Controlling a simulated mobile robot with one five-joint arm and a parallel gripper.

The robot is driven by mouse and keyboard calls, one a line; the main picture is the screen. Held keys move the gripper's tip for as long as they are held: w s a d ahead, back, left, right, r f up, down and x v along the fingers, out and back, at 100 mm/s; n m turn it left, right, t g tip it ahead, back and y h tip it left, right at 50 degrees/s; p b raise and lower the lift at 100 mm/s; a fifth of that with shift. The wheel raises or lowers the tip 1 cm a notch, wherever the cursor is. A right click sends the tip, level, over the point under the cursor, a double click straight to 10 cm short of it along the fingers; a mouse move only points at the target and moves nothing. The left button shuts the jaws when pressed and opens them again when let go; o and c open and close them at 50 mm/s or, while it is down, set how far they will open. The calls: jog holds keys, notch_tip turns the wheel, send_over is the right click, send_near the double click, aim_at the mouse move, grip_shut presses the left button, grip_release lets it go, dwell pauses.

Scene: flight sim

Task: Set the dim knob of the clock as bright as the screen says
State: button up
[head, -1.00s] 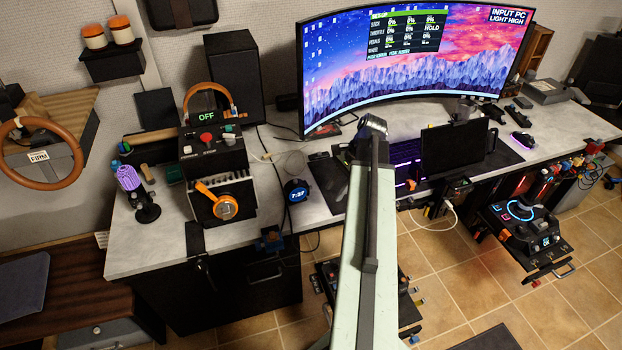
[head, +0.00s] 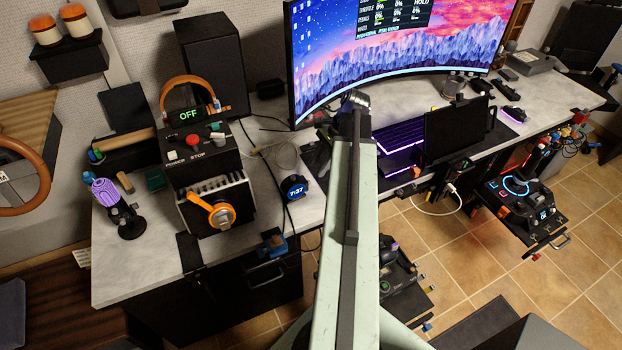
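The clock (head: 293,188) is a small round dark unit with a lit blue-white face reading 7:37. It stands on the grey desk, left of my arm and right of the throttle box. Its dim knob cannot be made out at this size. The large curved screen (head: 400,62) stands at the back of the desk. Its top is cut off now, so the "LIGHT HIGH" label is out of view; part of a table of readings still shows. My gripper (head: 355,100) is at the far end of my pale green arm, in front of the screen, and its fingers are not clear.
A black box (head: 205,160) with an orange lever, buttons and an "OFF" display stands left of the clock.

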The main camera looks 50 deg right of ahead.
jog(key=b+x, duration=0.4)
jog(key=x, duration=0.2)
jog(key=shift+s, duration=0.1)
jog(key=shift+r, duration=0.1)
grip_shut()
jog(key=shift+w+d+g, duration=0.15)
jog(key=shift+w+g, duration=0.1)
jog(key=shift+g, duration=0.25)
jog(key=shift+s, duration=0.1)
grip_release()
jog(key=shift+r, duration=0.15)
